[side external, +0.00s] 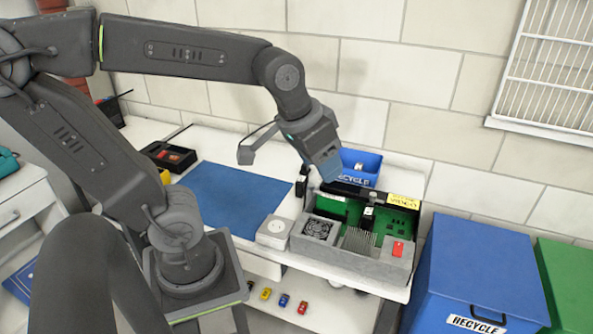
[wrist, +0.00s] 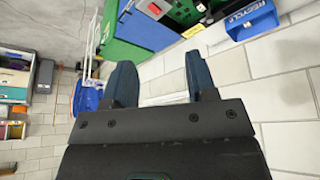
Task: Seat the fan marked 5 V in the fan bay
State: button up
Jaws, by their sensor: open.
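A black square fan (side external: 319,230) sits in a grey frame at the left end of the open grey case (side external: 368,262), beside a finned heatsink. A light grey block with a round white face (side external: 274,231) stands just left of the case. I cannot read a 5 V mark on either, nor tell which spot is the fan bay. My gripper (side external: 328,172) is above the back of the case, apart from both. In the wrist view my gripper's two blue fingers (wrist: 163,82) are spread apart with nothing between them.
The case holds a green board (side external: 391,224), a yellow label (side external: 402,201) and a red part (side external: 397,249). A small blue recycle bin (side external: 362,166) stands behind it. A large blue bin (side external: 478,270) is at right. The blue mat (side external: 235,197) is clear.

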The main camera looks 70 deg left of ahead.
jog(key=shift+m+t, duration=0.4)
jog(key=shift+m, duration=0.3)
jog(key=s, duration=0.3)
jog(key=s+d, duration=0.1)
jog(key=shift+s+f, duration=0.25)
jog(key=shift+s, duration=0.15)
jog(key=shift+c, duration=0.2)
dwell(0.8)
